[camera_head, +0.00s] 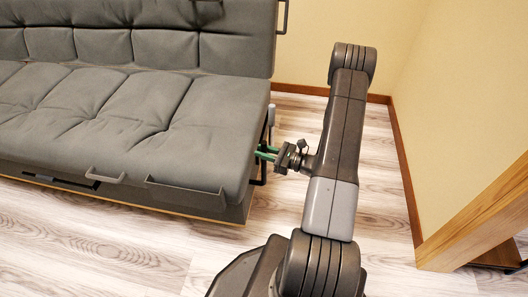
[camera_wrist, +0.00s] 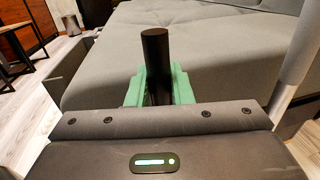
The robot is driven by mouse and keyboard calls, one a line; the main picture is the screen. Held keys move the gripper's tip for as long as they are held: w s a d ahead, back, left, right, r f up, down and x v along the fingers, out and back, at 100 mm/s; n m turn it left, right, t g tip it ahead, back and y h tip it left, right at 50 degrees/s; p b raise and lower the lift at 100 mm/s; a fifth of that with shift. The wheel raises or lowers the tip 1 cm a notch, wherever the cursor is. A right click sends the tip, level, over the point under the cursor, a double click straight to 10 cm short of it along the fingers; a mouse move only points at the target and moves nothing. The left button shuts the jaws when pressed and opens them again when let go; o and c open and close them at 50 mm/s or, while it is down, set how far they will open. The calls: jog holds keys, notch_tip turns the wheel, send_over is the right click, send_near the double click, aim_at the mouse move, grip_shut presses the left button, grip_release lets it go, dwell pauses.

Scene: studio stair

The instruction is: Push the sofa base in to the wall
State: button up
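The grey sofa base (camera_head: 110,120), with its cushioned seat, fills the left of the head view. Its seat also shows in the wrist view (camera_wrist: 225,55). A dark upright bar handle (camera_wrist: 155,58) stands at its right end. My gripper (camera_head: 265,153) reaches in from the right at that end. In the wrist view its green fingers (camera_wrist: 158,88) lie on both sides of the bar and appear closed against it. The bar's lower part is hidden by my gripper. The sofa back (camera_head: 150,35) rises behind the seat.
A yellow wall (camera_head: 320,45) with brown skirting runs behind the sofa, and another wall (camera_head: 450,110) is at the right. A wooden frame (camera_head: 470,215) stands at lower right. Thin handles (camera_head: 105,175) line the base's front. Wood floor is clear in front.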

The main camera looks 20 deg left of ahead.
jog(key=w+a+b, duration=0.1)
jog(key=w, duration=0.3)
jog(key=w+a+b, duration=0.1)
jog(key=w, duration=0.3)
jog(key=w+a+b, duration=0.1)
jog(key=w, duration=0.2)
jog(key=shift+w+f, duration=0.25)
jog(key=shift+w, duration=0.15)
grip_shut()
jog(key=shift+w+r, duration=0.3)
jog(key=shift+w, duration=0.2)
jog(key=o, duration=0.8)
grip_release()
jog(key=shift+w, duration=0.1)
jog(key=shift+o, duration=0.2)
jog(key=p, duration=0.3)
send_near(270, 126)
jog(key=d+r, duration=0.1)
jog(key=s+d, duration=0.1)
jog(key=d, duration=0.1)
jog(key=s+d+r, duration=0.1)
jog(key=d, duration=0.1)
jog(key=shift+r, duration=0.3)
jog(key=shift+s+a, duration=0.1)
jog(key=shift+a, duration=0.1)
